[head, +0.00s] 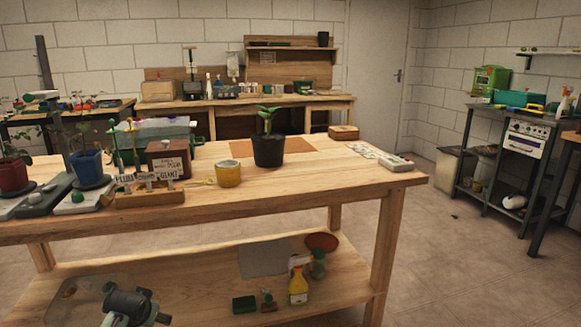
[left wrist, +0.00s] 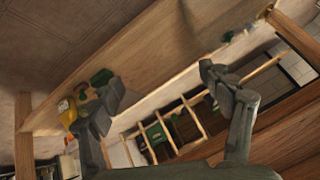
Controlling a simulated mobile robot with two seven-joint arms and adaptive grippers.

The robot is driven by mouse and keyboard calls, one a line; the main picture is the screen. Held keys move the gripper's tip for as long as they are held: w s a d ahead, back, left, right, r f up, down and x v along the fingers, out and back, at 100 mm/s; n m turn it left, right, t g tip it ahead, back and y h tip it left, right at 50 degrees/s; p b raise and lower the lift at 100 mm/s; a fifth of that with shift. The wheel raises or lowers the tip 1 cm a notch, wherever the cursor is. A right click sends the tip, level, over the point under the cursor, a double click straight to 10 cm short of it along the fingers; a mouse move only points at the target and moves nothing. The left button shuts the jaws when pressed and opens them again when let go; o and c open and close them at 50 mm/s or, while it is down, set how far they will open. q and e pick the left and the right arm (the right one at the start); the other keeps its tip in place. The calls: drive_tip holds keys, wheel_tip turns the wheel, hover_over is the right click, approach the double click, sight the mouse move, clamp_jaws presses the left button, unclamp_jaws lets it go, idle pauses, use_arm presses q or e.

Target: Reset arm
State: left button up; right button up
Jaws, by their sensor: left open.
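In the left wrist view, my left gripper (left wrist: 165,88) has its two dark fingers wide apart, with nothing between them. Behind the fingers, this tilted view shows wood planks, a slatted wooden rack (left wrist: 172,128) and a yellow bottle (left wrist: 67,112). In the head view, a dark and pale part of my own arm shows at the bottom left, in front of the lower shelf. I cannot make out the fingers there. My right gripper is in neither view.
The wooden workbench (head: 300,187) holds a black pot (head: 268,152) with a seedling, a yellow cup (head: 228,175) and potted plants at left. Open floor (head: 460,255) lies at right.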

use_arm(q)
drive_tip(key=s+d+f+g, duration=0.1)
drive_tip(key=s+d+f, duration=0.2)
drive_tip(key=s, duration=0.8)
drive_tip(key=s+d+f+g+h, duration=0.1)
drive_tip(key=s+d+f, duration=0.2)
drive_tip(key=s+f, duration=0.5)
drive_tip(key=s+d+f+g+h, duration=0.1)
drive_tip(key=s+d+f, duration=0.3)
drive_tip(key=s, duration=1.1)
wheel_tip(320, 180, down, 2)
drive_tip(key=shift+s+f+m+g, duration=0.1)
drive_tip(key=shift+s+m+g, duration=0.15)
drive_tip(key=shift+g, duration=0.35)
